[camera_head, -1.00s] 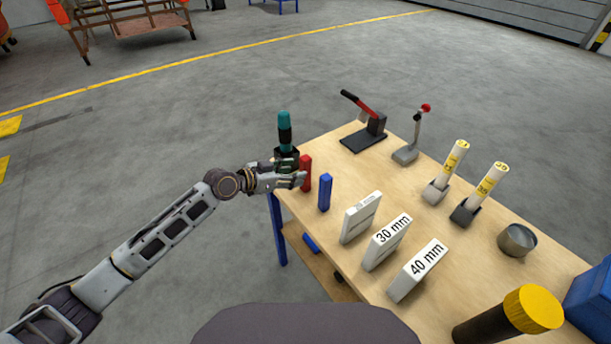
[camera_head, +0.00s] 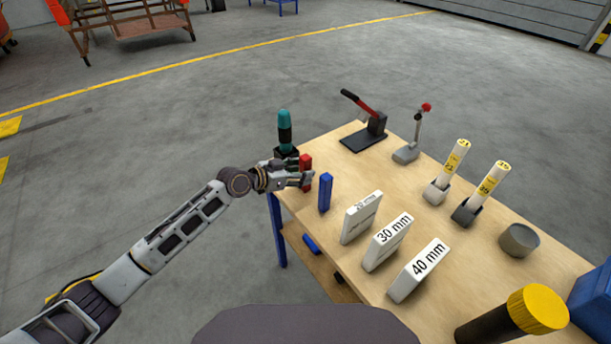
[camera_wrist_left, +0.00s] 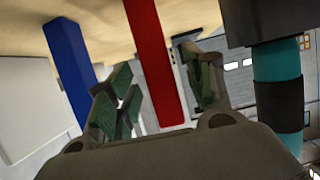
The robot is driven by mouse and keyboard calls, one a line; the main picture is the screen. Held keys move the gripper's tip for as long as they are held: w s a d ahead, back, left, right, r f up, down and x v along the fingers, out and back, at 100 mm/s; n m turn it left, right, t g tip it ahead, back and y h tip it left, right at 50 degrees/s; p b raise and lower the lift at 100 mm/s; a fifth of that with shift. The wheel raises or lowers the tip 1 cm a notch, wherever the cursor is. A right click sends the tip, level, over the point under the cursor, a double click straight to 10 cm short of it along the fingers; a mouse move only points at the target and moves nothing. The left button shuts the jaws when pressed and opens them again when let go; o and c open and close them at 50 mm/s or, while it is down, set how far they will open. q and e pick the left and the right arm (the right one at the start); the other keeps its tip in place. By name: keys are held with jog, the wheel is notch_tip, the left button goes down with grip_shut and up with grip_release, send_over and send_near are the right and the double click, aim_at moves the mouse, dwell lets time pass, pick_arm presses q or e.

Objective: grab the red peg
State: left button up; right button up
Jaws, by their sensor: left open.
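The red peg (camera_head: 305,164) stands upright near the left edge of the workbench. My left gripper (camera_head: 304,178) is open at the peg, and its fingers hide part of the peg's lower half in the head view. In the left wrist view the red peg (camera_wrist_left: 158,70) lies between the two open fingers of the gripper (camera_wrist_left: 165,95), with visible gaps on both sides. A blue peg (camera_head: 325,192) stands just right of the red one; it also shows in the left wrist view (camera_wrist_left: 70,65). My right gripper is not in view.
A teal-and-black tool (camera_head: 285,128) stands in a dark holder close behind the gripper. White size blocks (camera_head: 388,240) stand right of the blue peg. A red-handled press (camera_head: 364,125) and a lever (camera_head: 412,140) stand farther back on the wooden tabletop (camera_head: 340,172).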

pick_arm(q)
jog(key=shift+x, duration=1.2)
jog(key=shift+c, duration=0.3)
grip_shut()
